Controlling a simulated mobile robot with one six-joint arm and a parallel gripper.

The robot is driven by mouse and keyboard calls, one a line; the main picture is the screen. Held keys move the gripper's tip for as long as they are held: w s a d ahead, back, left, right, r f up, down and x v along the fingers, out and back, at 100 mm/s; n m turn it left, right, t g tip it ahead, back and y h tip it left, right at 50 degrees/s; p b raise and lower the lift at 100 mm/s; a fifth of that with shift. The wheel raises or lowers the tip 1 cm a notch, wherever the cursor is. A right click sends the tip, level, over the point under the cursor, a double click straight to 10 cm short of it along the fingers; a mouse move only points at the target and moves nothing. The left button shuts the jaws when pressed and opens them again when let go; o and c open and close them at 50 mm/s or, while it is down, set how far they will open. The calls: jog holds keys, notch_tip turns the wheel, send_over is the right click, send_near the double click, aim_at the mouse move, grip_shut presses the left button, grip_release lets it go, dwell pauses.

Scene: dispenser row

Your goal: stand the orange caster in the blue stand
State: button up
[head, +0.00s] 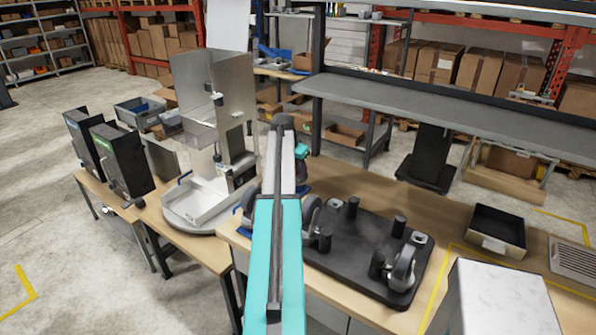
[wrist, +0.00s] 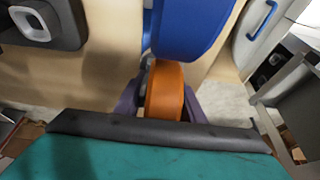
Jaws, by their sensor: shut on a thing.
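The orange caster (wrist: 165,86) shows in the wrist view as an orange wheel between the two dark purple fingers of my gripper (wrist: 161,104), which is shut on it. A blue piece (wrist: 190,28), seemingly the blue stand, lies just beyond the wheel and overlaps its far end in the picture. I cannot tell whether they touch. In the head view my arm hides the gripper and the orange caster. A small patch of blue (head: 246,197) shows at the left of my arm, by the bench edge.
A black board (head: 365,245) with upright posts and a grey-wheeled caster (head: 403,268) lies right of my arm. A black tray (head: 497,230) is farther right. A metal dispenser (head: 215,120) stands left, beside two dark boxes. Open bench (head: 455,215) lies behind the board.

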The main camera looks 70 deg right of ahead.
jog(key=shift+f, duration=0.3)
jog(key=o, duration=1.4)
jog(key=shift+b+v, duration=2)
jog(key=shift+v, duration=4.95)
jog(key=shift+s, duration=0.1)
